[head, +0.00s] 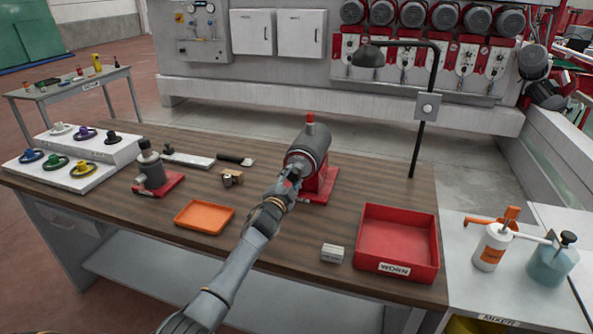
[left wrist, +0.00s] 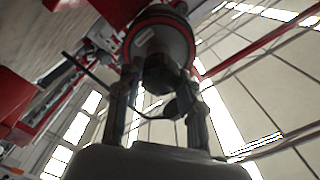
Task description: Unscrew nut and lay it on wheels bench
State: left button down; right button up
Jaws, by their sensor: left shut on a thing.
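A dark grey cylindrical spindle unit (head: 308,150) on a red base stands on the wooden bench. My left gripper (head: 288,180) reaches its near end in the head view. In the left wrist view, my left gripper (left wrist: 158,100) has its two fingers closed on a dark nut (left wrist: 160,78) in front of the round, red-rimmed spindle face (left wrist: 160,38). I cannot tell whether the nut is still threaded on. The fingers and hand hide the nut in the head view. A grey table (head: 70,88) at the back left carries small items; its label is too small to read surely. My right gripper is not in view.
An orange tray (head: 204,230), a small grey block (head: 332,253) and a red bin (head: 397,268) marked "WORN" are near the arm. A white stepped stand (head: 75,180) holds several coloured wheels. A black lamp (head: 420,130) rises behind. Bottles (head: 493,248) stand at right.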

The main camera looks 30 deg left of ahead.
aim_at(292, 177)
pick_arm(q)
jog(key=n+p, duration=0.1)
jog(key=n, duration=0.4)
jog(key=shift+r+n, duration=0.15)
jog(key=shift+n, duration=0.25)
jog(key=n, duration=0.2)
jog(key=shift+n, duration=1.2)
jog(key=shift+s, duration=0.1)
jog(key=shift+s+d+p, duration=0.15)
jog(key=shift+s+p, duration=0.4)
jog(key=shift+p, duration=0.25)
jog(key=shift+s+p, duration=0.3)
jog(key=shift+p, duration=0.1)
jog(key=shift+p+v, duration=1.1)
jog(key=shift+v, duration=0.4)
